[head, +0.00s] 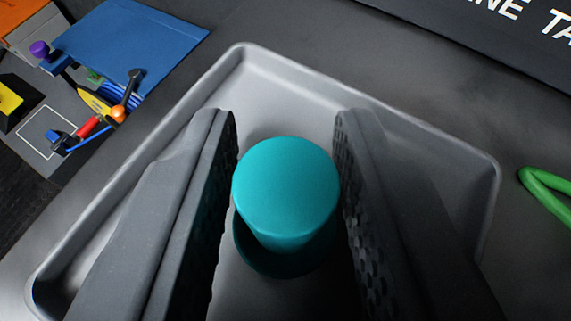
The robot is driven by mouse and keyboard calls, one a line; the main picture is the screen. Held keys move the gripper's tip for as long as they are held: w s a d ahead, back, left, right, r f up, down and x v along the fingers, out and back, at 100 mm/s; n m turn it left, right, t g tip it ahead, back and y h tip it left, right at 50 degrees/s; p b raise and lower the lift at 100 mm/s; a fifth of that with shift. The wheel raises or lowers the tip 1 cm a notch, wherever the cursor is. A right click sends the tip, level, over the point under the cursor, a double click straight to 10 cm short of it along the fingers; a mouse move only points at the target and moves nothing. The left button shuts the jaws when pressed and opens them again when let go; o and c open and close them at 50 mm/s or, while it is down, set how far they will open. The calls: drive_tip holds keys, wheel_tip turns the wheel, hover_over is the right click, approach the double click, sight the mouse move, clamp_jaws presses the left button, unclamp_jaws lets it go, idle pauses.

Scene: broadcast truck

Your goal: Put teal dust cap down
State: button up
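The teal dust cap (287,188) is a round, smooth cylinder in the middle of the head view, with a darker teal lower rim. It is upright, with its flat top facing me. My gripper (286,125) has one dark, textured finger on each side of the cap, and both appear to touch it. The gripper looks shut on the cap. The cap is over the floor of a grey tray (413,130). Its underside is hidden, so I cannot tell whether it touches the tray floor.
The tray has a raised rim and lies on a dark grey surface (330,38). A blue panel (135,42) and several small coloured tools and cables are at the upper left. A green loop (548,190) lies right of the tray. A black panel with white lettering (480,28) is at the upper right.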

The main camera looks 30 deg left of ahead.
drive_tip(key=shift+o, duration=0.6)
drive_tip(key=shift+s+d+r, duration=0.1)
drive_tip(key=shift+r, duration=0.1)
drive_tip(key=p+v, duration=0.3)
drive_tip(key=v, duration=0.8)
drive_tip(key=shift+s+d, duration=0.1)
drive_tip(key=shift+s, duration=0.2)
